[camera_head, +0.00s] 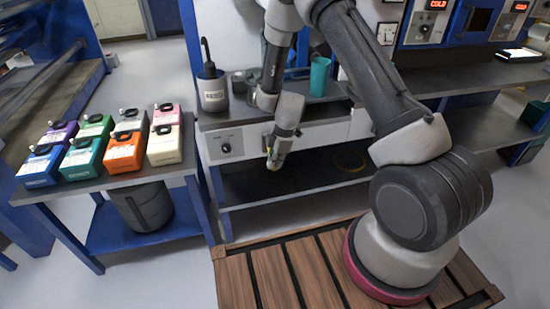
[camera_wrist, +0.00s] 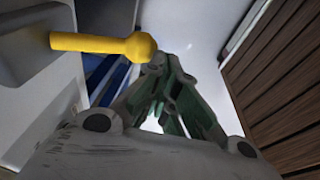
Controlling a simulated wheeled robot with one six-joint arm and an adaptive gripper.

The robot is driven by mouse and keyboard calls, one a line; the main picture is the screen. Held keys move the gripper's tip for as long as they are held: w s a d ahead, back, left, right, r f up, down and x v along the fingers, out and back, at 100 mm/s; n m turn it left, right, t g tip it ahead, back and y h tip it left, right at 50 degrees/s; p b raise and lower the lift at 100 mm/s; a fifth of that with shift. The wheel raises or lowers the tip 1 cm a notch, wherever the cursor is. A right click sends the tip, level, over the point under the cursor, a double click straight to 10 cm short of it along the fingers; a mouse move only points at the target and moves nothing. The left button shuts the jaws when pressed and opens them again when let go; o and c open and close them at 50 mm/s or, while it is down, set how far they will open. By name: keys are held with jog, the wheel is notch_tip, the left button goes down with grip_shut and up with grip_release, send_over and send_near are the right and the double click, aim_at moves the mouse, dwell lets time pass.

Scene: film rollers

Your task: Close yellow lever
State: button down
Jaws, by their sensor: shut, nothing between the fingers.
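The yellow lever (camera_wrist: 100,44) shows in the wrist view at the upper left, a rod with a round knob at its right end. It sticks out sideways from a grey housing (camera_wrist: 35,45). My gripper (camera_wrist: 160,70) is shut and empty, its fingertips just right of and slightly below the knob; I cannot tell whether they touch it. In the head view my gripper (camera_head: 272,160) hangs in front of the bench's white front panel, and the lever is hardly visible, mostly hidden behind the gripper.
A dark lower shelf (camera_head: 250,188) lies below my gripper.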

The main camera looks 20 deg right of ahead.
jog(key=shift+f, duration=0.75)
